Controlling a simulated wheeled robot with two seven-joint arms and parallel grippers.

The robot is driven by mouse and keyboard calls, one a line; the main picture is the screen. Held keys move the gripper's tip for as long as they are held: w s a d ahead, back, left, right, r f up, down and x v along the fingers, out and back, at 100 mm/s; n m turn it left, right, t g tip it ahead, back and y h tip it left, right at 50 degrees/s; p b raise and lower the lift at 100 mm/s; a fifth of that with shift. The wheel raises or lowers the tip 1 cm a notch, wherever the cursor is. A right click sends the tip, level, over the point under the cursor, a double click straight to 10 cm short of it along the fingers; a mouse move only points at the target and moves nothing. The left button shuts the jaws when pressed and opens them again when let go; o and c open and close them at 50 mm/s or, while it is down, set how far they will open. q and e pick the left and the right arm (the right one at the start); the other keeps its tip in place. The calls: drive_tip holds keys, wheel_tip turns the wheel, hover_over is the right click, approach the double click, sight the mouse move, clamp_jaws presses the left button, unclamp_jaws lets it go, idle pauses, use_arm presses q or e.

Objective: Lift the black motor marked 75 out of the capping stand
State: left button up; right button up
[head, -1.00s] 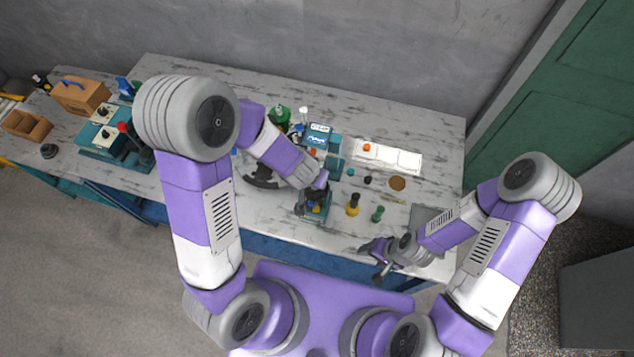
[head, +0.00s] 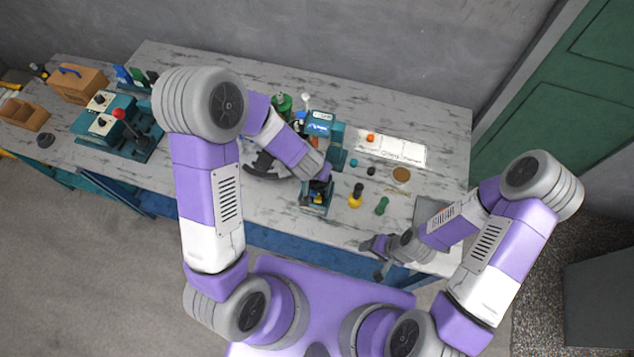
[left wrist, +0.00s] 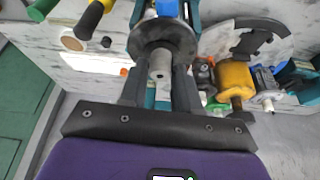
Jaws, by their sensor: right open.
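My left gripper (head: 319,186) points down over a small teal stand (head: 318,209) near the front of the table and hides most of what is in it. In the left wrist view, the left gripper's fingers (left wrist: 159,88) lie on both sides of a pale shaft (left wrist: 158,66) below a dark round flange (left wrist: 163,40). Whether they press on it is unclear. The dark part in the stand looks like the black motor, but no 75 is readable. My right gripper (head: 376,258) is open and empty at the front edge of the table.
A yellow-and-black tool (head: 356,196) and a green one (head: 381,206) stand right of the stand. A dark curved rack (head: 265,167) is to the left; a teal machine (head: 322,128) stands behind.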

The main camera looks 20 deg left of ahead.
use_arm(q)
clamp_jaws()
idle(1.0)
drive_tip(key=shift+w, duration=0.1)
